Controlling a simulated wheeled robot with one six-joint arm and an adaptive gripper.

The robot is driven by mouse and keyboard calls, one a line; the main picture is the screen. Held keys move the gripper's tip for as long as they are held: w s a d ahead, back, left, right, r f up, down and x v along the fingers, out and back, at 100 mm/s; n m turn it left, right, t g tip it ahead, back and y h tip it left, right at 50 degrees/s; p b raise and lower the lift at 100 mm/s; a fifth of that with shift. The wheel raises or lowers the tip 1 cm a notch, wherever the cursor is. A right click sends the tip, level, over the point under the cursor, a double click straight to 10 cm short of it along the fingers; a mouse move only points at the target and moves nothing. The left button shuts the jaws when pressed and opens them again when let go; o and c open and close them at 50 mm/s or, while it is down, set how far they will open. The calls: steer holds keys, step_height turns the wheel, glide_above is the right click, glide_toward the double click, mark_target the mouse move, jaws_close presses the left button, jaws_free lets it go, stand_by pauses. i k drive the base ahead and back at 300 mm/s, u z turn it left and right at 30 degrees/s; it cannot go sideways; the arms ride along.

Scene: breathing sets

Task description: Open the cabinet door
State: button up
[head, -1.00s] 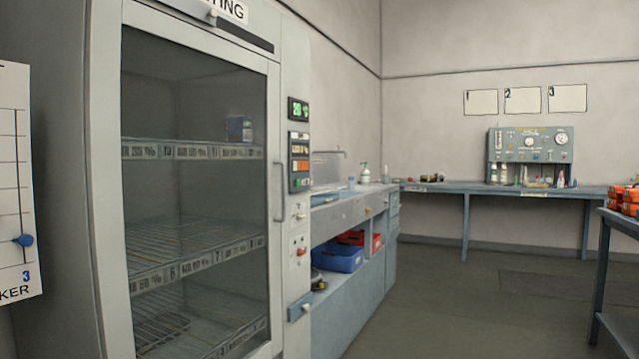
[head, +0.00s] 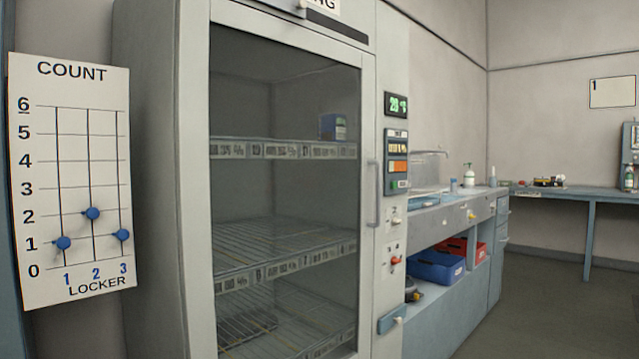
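The cabinet (head: 190,180) is a tall light-grey unit in the middle left of the head view. Its glass door (head: 285,195) has a pale frame and looks closed. A vertical grey handle (head: 373,194) is on the door's right side. Through the glass I see wire shelves with label strips (head: 285,150), and a small dark-blue box (head: 333,127) on the top one. A control panel with a green display (head: 397,104) is on the cabinet's front, right of the handle. My gripper is not in view.
A count board (head: 72,180) with blue sliders hangs left of the cabinet. A counter (head: 460,213) with a blue bin (head: 436,267) and a red bin (head: 455,248) below stands to the right. Another bench (head: 590,196) is at the back right. The floor (head: 530,310) at right is clear.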

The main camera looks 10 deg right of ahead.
mark_target(194, 17)
steer(key=u, duration=0.25)
steer(key=i, duration=1)
steer(key=z, duration=0.25)
